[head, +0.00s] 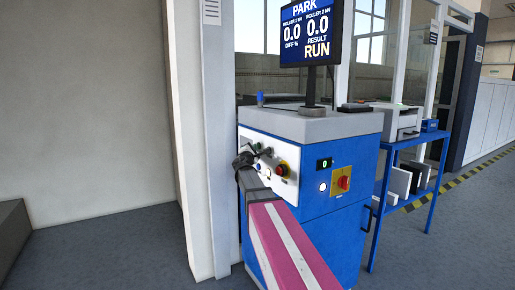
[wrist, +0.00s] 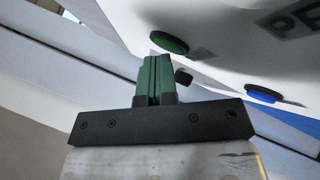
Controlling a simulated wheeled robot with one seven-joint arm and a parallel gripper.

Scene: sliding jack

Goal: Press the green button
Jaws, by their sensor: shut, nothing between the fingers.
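The green button (wrist: 169,42) is a round cap on a white panel (wrist: 230,45) in the wrist view. My gripper (wrist: 158,58) is shut and empty, its green fingers side by side. The fingertips are close below the button, and I cannot tell whether they touch it. In the head view my gripper (head: 244,159) is at the left part of the white control panel (head: 247,138) on the blue cabinet (head: 334,220). My gripper and arm cover part of the panel there, and I cannot make out the green button clearly.
A blue button (wrist: 262,93) is to the right in the wrist view. A red emergency stop (head: 282,170) and a red rotary switch (head: 343,182) are on the cabinet. A monitor (head: 308,35) reading RUN stands on top. A white post (head: 222,140) is close on the left.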

